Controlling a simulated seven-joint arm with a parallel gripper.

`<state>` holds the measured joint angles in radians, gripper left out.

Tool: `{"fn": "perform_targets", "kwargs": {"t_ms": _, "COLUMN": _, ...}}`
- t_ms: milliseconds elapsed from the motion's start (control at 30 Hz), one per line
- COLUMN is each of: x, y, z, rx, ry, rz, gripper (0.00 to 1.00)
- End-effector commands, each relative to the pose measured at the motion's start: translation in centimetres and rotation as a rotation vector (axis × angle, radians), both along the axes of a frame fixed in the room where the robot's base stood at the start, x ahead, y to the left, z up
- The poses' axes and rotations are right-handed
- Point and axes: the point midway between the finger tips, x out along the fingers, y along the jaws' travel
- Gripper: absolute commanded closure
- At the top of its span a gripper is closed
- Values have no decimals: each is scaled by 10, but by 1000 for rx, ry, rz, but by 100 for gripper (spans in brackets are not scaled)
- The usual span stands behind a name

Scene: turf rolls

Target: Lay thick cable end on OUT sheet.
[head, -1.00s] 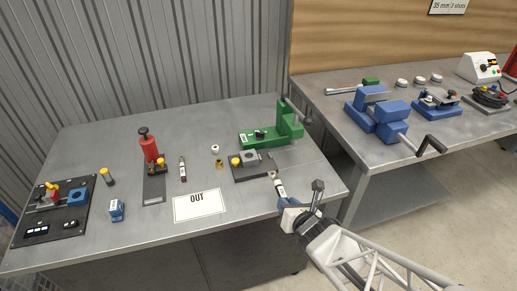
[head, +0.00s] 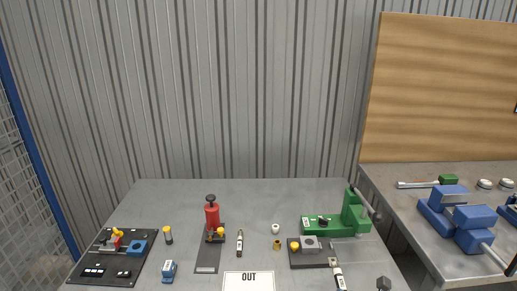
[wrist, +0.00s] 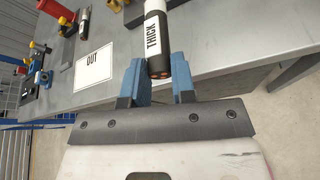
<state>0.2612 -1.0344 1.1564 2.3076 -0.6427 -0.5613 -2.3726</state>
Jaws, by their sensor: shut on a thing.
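The thick cable end (wrist: 153,32) is a black cylinder with a white label reading THICK and a copper-coloured core at its near end. My gripper (wrist: 157,68) is shut on it with two blue fingers. In the head view the cable end (head: 339,281) shows at the bottom edge, in front of the dark block fixture; my gripper is cut off there. The white OUT sheet (head: 248,282) lies flat on the bench, left of the cable end and apart from it. It also shows at the left in the wrist view (wrist: 93,68), with nothing on its visible part.
Another labelled dark cylinder (head: 239,243) lies behind the sheet, beside a red press (head: 212,217). A dark block fixture (head: 318,262) and green tool (head: 335,226) stand right of the sheet. A small blue object (head: 169,271) is left. A brass piece (head: 277,245) lies behind.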

Motion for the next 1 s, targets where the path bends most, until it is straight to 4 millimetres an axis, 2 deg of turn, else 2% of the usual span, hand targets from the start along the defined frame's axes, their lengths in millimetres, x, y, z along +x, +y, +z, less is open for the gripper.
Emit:
{"fn": "perform_targets", "kwargs": {"t_ms": 500, "x": 90, "y": -16, "z": 36, "rx": -12, "ry": -10, "rz": -19, "gripper": 100}}
{"fn": "perform_targets", "kwargs": {"t_ms": 1000, "x": 185, "y": -26, "z": 59, "rx": -19, "ry": -17, "rz": -40, "gripper": 100}}
